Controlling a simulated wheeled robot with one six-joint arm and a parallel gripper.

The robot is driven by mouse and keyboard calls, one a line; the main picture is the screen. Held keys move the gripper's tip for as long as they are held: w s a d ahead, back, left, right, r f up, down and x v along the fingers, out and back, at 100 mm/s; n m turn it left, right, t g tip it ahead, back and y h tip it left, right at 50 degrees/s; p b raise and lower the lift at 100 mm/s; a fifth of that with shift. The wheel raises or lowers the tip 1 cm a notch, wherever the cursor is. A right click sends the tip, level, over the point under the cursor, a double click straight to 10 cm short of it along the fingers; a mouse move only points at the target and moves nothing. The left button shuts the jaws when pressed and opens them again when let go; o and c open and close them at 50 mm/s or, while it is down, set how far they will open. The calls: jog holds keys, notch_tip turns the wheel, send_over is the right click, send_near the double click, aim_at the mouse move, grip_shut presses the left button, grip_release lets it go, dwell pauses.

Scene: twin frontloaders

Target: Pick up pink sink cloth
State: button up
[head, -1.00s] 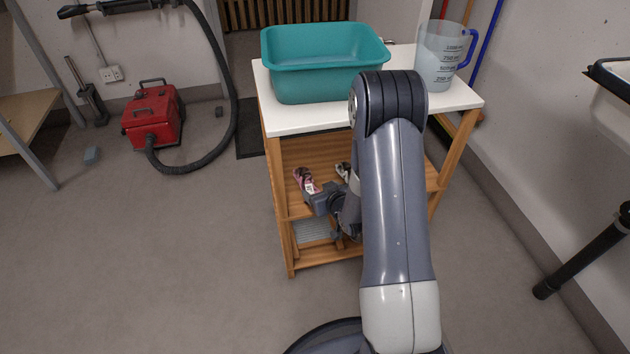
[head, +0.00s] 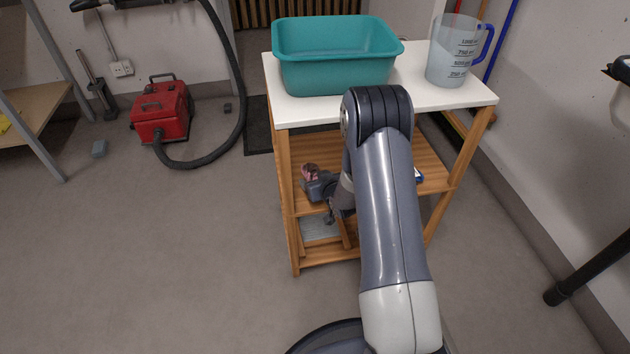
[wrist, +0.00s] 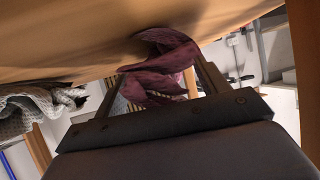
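The pink sink cloth (head: 310,171) lies on the middle wooden shelf of the cart, near its left side, partly hidden behind my gripper (head: 319,187). In the wrist view the cloth (wrist: 158,72) looks dark pink and crumpled. It lies between the two spread black fingers of my gripper (wrist: 162,75), near the tips. The fingers stand apart, and I cannot tell whether either touches the cloth.
A grey checked cloth (wrist: 40,105) lies left of my gripper in the wrist view. The cart's white top (head: 420,98) carries a teal tub (head: 338,70) and a measuring jug (head: 455,52). A lower shelf (head: 325,256) is below. Open floor (head: 180,250) lies left.

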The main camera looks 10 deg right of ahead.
jog(key=c, duration=1)
